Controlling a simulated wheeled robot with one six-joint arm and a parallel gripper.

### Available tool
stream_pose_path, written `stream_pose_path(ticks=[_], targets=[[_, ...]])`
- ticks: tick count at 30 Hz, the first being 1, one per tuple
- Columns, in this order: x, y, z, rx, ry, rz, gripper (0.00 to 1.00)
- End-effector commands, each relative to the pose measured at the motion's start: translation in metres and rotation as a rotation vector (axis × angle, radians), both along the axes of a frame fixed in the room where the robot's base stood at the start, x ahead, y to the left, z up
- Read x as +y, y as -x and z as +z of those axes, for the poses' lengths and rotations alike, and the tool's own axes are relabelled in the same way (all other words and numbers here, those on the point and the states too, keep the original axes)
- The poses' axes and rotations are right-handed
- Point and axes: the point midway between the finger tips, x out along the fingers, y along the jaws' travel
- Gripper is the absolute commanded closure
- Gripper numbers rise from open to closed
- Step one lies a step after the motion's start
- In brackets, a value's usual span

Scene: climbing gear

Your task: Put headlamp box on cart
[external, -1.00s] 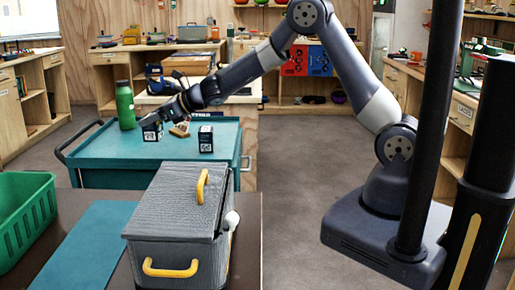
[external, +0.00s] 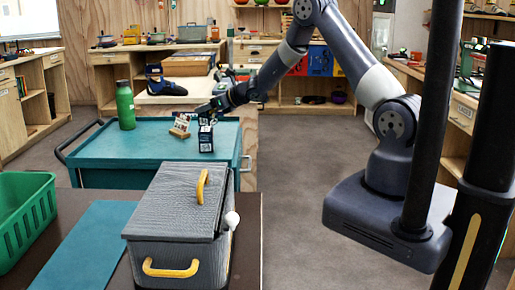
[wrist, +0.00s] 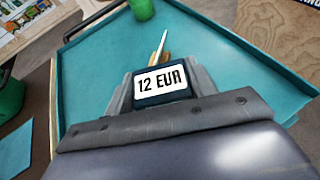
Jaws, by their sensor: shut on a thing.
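My gripper (external: 207,111) is shut on a small dark box (external: 205,120) with white markings, above the teal cart (external: 110,148). In the wrist view the held box (wrist: 161,84) sits between the fingers and shows a "12 EUR" label. A second small dark box (external: 206,143) with a white label stands upright on the cart, just below the held one in the external view. Whether the two touch cannot be told. No name can be read on either, so I cannot tell which is the headlamp box.
A small wooden item (external: 180,127) stands on the cart left of the boxes. A green bottle (external: 125,105) stands at the cart's back left. The cart's left and front are clear. A grey case (external: 175,215) and a green basket (external: 25,215) are nearer the camera.

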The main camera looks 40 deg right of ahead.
Motion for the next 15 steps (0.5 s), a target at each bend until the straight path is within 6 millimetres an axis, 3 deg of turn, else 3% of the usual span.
stream_pose_path(ticks=[9,15], targets=[[0.001,0.000,-0.035,-0.001,-0.001,0.001,0.73],[0.001,-0.001,-0.043,-0.003,0.001,0.001,0.73]])
